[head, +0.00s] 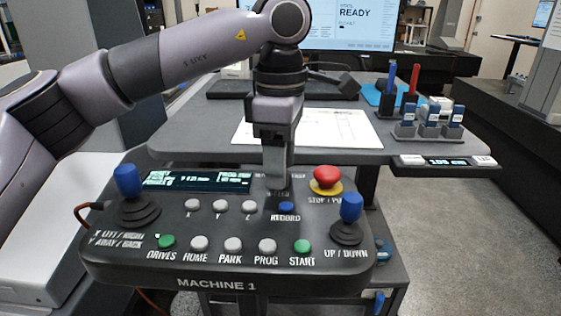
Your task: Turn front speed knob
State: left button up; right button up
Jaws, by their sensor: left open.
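The control panel (217,285) marked MACHINE 1 stands in the foreground. My left gripper (277,182) points down at the panel's upper right, between the small display (197,181) and the red stop button (327,178). The jaws are open and seen nearly edge-on. I cannot make out a speed knob; the gripper covers the spot above the blue RECORD button (286,208), where part of a label shows. Whether the fingers surround or touch a knob is hidden. My right gripper is not in view.
Blue-topped joysticks stand at the panel's left (127,182) and right (351,208). Grey and green buttons line its front. Behind is a grey desk (400,150) with paper (340,128), a pen holder (389,97) and small blue-topped items (430,120). A monitor (350,22) reads READY.

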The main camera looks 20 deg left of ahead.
pick_arm(q)
notch_tip(320, 180, up, 7)
jog(key=shift+f, duration=0.15)
dwell(0.5)
